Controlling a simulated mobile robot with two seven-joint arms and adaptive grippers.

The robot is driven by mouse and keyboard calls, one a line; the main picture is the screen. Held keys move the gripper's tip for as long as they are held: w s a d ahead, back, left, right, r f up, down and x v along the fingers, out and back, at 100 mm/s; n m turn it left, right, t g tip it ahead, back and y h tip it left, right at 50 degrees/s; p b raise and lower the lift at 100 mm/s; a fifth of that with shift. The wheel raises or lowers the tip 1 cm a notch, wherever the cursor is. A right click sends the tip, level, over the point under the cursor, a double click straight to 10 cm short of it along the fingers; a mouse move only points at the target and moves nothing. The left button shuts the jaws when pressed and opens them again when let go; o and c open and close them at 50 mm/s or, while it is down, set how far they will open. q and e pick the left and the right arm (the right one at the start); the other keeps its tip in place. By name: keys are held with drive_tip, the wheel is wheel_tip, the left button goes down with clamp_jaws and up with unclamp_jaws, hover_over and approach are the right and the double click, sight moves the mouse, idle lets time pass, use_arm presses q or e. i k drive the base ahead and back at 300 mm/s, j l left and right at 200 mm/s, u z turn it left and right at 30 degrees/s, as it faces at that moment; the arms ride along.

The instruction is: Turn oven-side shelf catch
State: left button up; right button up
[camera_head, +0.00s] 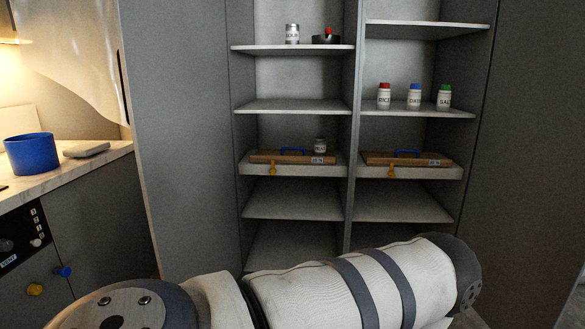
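A wooden board with a blue handle lies on each of these shelves: the left board (270,158) and the right board (385,159). Neither gripper is in view. One of my arm links crosses the bottom foreground, well in front of the shelves.
A grey-white jar (320,145) stands on the left board. Labelled jars with red (384,97), blue (414,98) and green (445,98) lids stand higher right. A blue pot (31,154) sits on the left counter, above a control panel (22,240). Lower shelves are empty.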

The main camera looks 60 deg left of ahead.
sight(390, 174)
drive_tip(key=u, duration=1.5)
drive_tip(key=i+j, duration=0.25)
drive_tip(key=i+z, duration=0.1)
drive_tip(key=i, duration=0.5)
drive_tip(key=i+j+z, duration=0.15)
drive_tip(key=i, duration=0.5)
drive_tip(key=i+j+z, duration=0.1)
drive_tip(key=i, duration=0.5)
drive_tip(key=j, duration=0.1)
